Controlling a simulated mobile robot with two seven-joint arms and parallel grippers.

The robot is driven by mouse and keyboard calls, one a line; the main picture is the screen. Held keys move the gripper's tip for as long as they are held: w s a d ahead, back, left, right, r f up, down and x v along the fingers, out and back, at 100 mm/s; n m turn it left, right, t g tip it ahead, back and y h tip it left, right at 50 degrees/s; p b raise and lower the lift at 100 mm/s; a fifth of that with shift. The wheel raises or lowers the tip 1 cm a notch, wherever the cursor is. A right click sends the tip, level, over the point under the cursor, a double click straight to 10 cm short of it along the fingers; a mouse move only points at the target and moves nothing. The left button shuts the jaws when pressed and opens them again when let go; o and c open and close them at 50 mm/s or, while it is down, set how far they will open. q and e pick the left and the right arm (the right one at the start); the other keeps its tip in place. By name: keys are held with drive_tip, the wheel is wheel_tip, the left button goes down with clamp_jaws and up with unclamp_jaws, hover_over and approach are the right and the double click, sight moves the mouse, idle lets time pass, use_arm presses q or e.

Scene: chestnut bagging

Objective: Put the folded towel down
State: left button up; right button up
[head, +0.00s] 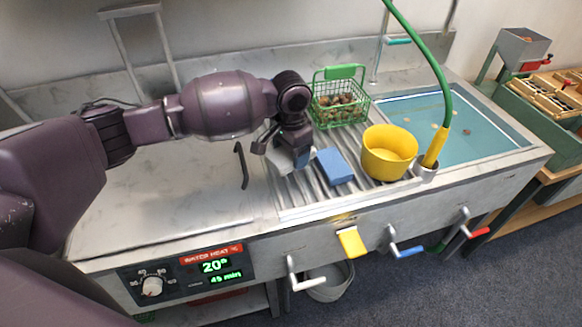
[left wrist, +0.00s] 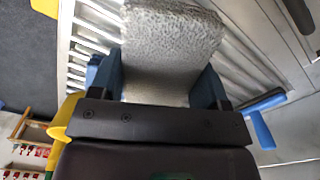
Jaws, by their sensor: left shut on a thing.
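My left gripper (head: 291,157) is shut on the folded towel, over the left part of the ribbed metal drainer (head: 300,194). The towel (head: 280,153) is pale grey-white and mostly hidden behind the gripper in the head view. In the left wrist view the fuzzy towel (left wrist: 170,45) sits between the two blue fingers (left wrist: 165,92), with the metal slats behind it. I cannot tell whether the towel touches the slats. My right gripper is not in view.
A blue block (head: 335,166) lies on the drainer just right of the gripper. A yellow bucket (head: 389,156) stands further right, and a green wire basket (head: 340,100) of chestnuts behind. A water basin (head: 490,125) is at right. The left worktop (head: 170,195) is clear.

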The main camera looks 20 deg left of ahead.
sight(291, 175)
use_arm(q)
wheel_tip(291, 175, down, 6)
drive_tip(key=shift+r+b, duration=0.2)
drive_tip(key=shift+b, duration=0.15)
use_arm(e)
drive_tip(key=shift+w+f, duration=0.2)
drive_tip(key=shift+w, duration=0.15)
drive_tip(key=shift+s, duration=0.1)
use_arm(q)
drive_tip(key=o, duration=0.5)
drive_tip(key=shift+f, duration=0.1)
drive_tip(key=o, duration=0.4)
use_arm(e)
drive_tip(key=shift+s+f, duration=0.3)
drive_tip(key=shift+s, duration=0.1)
